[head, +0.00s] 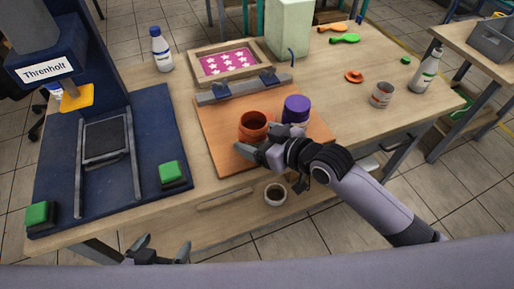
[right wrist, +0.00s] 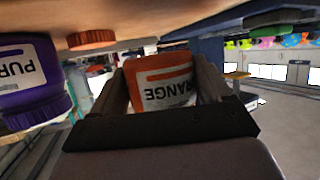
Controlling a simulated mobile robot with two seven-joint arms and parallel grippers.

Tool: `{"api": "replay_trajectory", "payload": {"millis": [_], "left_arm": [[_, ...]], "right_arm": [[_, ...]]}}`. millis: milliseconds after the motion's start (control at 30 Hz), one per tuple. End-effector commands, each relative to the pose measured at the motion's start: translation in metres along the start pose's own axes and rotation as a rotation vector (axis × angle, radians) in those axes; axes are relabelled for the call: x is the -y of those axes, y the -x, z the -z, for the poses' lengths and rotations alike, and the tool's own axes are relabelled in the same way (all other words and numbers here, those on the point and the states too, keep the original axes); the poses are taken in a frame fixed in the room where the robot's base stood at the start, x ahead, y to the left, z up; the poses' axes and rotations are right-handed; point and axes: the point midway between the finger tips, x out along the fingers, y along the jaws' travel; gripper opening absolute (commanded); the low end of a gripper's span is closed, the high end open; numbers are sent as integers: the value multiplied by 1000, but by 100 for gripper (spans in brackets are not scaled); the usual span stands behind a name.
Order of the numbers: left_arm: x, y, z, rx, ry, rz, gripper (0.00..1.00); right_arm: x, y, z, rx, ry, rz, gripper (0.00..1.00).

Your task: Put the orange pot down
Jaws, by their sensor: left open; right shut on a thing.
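The orange pot (head: 254,122) is open at the top and upright over the wooden board (head: 222,152) on the table. My right gripper (head: 252,150) is shut around its side. In the right wrist view, which is upside down, the orange pot (right wrist: 165,82) with its white label sits between the two fingers (right wrist: 163,90). I cannot tell whether its base touches the board. A purple pot (head: 296,109) stands just beyond it to the right; it also shows in the right wrist view (right wrist: 32,80). My left gripper (head: 158,252) is open and empty at the table's front edge.
A clamp bar (head: 240,88) and a framed pink star screen (head: 228,62) lie behind. The blue press (head: 60,170) with green buttons stands left. A small cup (head: 275,194) is at the front edge. A can (head: 382,95) and bottle (head: 427,72) stand right.

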Motion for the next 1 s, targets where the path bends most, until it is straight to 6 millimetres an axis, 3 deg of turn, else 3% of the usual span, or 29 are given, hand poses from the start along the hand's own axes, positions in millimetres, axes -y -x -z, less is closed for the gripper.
{"api": "replay_trajectory", "payload": {"millis": [233, 667, 700, 733, 1000], "left_arm": [[0, -3, -4, 0, 0, 0, 100], [0, -5, -6, 0, 0, 0, 100], [0, -4, -6, 0, 0, 0, 100], [0, -4, -6, 0, 0, 0, 100], [0, -4, -5, 0, 0, 1, 100]], "right_arm": [[1, -14, -33, 2, -3, 1, 40], [1, -16, -39, 0, -1, 1, 40], [1, -16, -39, 2, -2, 1, 87], [1, -16, -39, 2, -2, 1, 97], [1, -15, -37, 2, -1, 1, 100]]}}
